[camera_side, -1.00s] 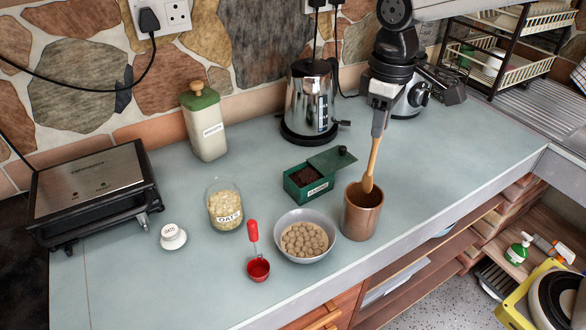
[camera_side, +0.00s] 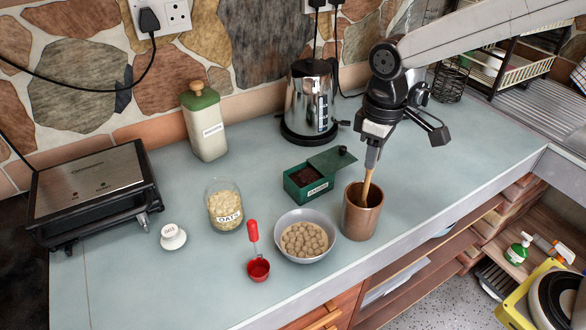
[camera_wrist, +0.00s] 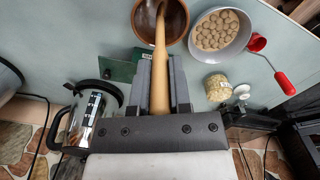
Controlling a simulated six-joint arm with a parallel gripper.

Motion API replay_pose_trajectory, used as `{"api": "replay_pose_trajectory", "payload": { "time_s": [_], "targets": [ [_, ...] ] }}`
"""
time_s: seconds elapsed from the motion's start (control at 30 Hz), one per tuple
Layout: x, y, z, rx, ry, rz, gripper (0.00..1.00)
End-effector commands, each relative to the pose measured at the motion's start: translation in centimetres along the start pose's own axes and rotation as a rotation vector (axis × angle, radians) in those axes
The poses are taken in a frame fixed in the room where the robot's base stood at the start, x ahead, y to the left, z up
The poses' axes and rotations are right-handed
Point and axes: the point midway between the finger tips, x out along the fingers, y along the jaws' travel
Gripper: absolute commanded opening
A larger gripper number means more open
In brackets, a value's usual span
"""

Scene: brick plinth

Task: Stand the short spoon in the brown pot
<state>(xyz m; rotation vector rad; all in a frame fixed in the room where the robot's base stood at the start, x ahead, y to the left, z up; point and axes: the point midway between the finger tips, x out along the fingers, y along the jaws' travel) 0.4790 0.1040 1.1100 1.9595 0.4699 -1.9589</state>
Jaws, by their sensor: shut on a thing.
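The brown pot (camera_side: 362,214) stands upright near the counter's front edge. My gripper (camera_side: 371,163) is just above it, pointing down, shut on the handle of the wooden short spoon (camera_side: 367,187). The spoon is nearly upright, and its lower end is inside the pot, hidden by the wall in the side view. In the wrist view the spoon (camera_wrist: 160,65) runs from between the fingers (camera_wrist: 162,85) into the mouth of the pot (camera_wrist: 177,20). I cannot tell whether the spoon touches the pot's bottom.
A bowl of round balls (camera_side: 304,237) stands close left of the pot. An open green box (camera_side: 308,182) is behind it. A red scoop (camera_side: 257,268), an oats jar (camera_side: 224,207) and a kettle (camera_side: 310,98) stand farther off. Bare counter lies right of the pot.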

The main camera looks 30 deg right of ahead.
Motion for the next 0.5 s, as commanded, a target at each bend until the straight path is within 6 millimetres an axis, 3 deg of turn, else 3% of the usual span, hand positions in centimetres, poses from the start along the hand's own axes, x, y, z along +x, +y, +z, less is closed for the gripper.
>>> {"api": "replay_pose_trajectory", "payload": {
  "time_s": [0.23, 0.5],
  "targets": [
    [2.6, 0.0, 0.0, 0.000, -0.002, 0.000, 0.00],
    [3.1, 0.0, 0.0, 0.000, 0.000, 0.000, 0.00]
  ]
}}
